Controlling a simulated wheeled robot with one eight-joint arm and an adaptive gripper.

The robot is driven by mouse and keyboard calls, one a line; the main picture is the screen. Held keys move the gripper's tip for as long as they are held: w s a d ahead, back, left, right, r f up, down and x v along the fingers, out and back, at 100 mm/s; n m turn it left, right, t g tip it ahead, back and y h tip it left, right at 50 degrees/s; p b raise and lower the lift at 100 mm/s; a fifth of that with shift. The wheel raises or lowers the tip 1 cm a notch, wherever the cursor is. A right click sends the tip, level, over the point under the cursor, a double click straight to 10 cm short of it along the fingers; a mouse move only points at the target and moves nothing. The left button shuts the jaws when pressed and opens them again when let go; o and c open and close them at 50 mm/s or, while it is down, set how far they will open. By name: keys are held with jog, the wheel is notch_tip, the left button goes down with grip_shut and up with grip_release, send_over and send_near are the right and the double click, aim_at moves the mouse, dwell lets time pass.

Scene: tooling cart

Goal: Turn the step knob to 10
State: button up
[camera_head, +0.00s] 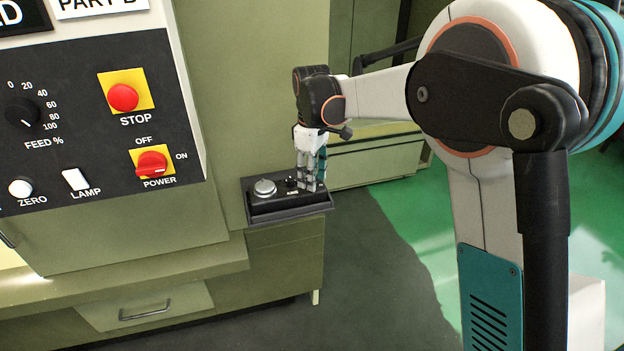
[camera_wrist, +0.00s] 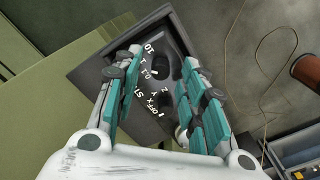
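The black control box (camera_head: 278,204) sits on a ledge beside the cabinet in the head view. It carries a silver dial on its left and a small black knob (camera_head: 291,182) close to my fingers. My gripper (camera_head: 312,184) points down at the box's right part. In the wrist view my gripper (camera_wrist: 163,62) is open, with its teal-padded fingers apart on both sides of the printed labels. White marks including 10, 1, OFF, X, Y and Z show between them. A dark knob shape (camera_wrist: 163,58) lies between the fingertips. Contact and its pointer setting are unclear.
The silver dial (camera_head: 264,187) is next to the small knob. A larger panel (camera_head: 90,110) with a red stop button (camera_head: 123,97), a feed knob (camera_head: 22,112) and a red power switch (camera_head: 152,163) stands at left. Green floor (camera_head: 400,220) is open at right.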

jog(key=shift+f, duration=0.45)
grip_shut()
jog(key=shift+m, duration=0.4)
jog(key=m, duration=0.3)
jog(key=shift+m+p, duration=0.7)
jog(key=shift+m, duration=1.8)
